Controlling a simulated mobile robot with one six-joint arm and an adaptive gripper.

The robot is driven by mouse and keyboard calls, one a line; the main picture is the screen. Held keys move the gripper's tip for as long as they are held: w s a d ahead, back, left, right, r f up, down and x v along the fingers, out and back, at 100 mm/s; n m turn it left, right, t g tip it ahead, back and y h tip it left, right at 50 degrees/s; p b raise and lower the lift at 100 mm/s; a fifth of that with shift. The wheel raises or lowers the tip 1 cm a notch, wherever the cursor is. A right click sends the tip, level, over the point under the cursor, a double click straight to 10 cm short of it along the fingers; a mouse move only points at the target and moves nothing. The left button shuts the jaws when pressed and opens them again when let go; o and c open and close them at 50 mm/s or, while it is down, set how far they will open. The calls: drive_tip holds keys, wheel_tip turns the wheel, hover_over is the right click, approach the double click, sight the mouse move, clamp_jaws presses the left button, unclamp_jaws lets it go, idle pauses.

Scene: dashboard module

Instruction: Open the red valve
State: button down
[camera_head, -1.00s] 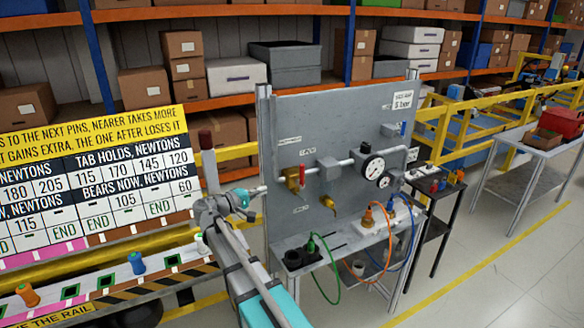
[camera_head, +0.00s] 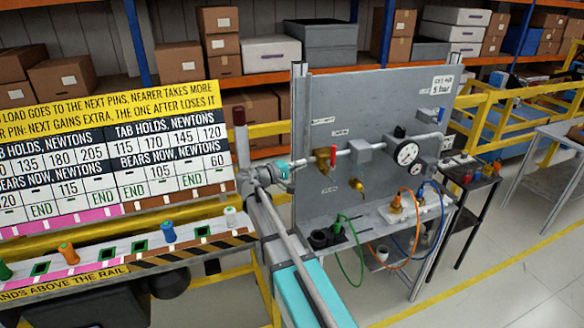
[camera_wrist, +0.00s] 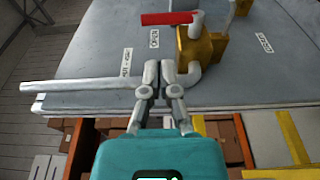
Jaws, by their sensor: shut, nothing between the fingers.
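The red valve has a brass body (camera_head: 321,158) and a flat red handle (camera_head: 333,158), mounted on the left part of a grey upright panel. In the head view the handle stands roughly upright. In the wrist view the red handle (camera_wrist: 167,18) lies crosswise at the top, with the brass body (camera_wrist: 200,47) to its right. My gripper (camera_head: 302,163) is just left of the valve. In the wrist view my gripper (camera_wrist: 161,70) has its fingertips together, empty, in front of a white pipe (camera_wrist: 80,86) and short of the handle.
The grey panel (camera_head: 400,105) carries a pressure gauge (camera_head: 407,153), pipes and a small brass tap (camera_head: 357,186). Below, green, orange and blue hoses hang over a bench. A rail with coloured pins (camera_head: 168,232) and a number board (camera_head: 110,160) stand at the left.

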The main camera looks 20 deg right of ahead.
drive_tip(key=x, duration=1)
drive_tip(key=shift+w+d, duration=0.1)
drive_tip(key=shift+d, duration=0.05)
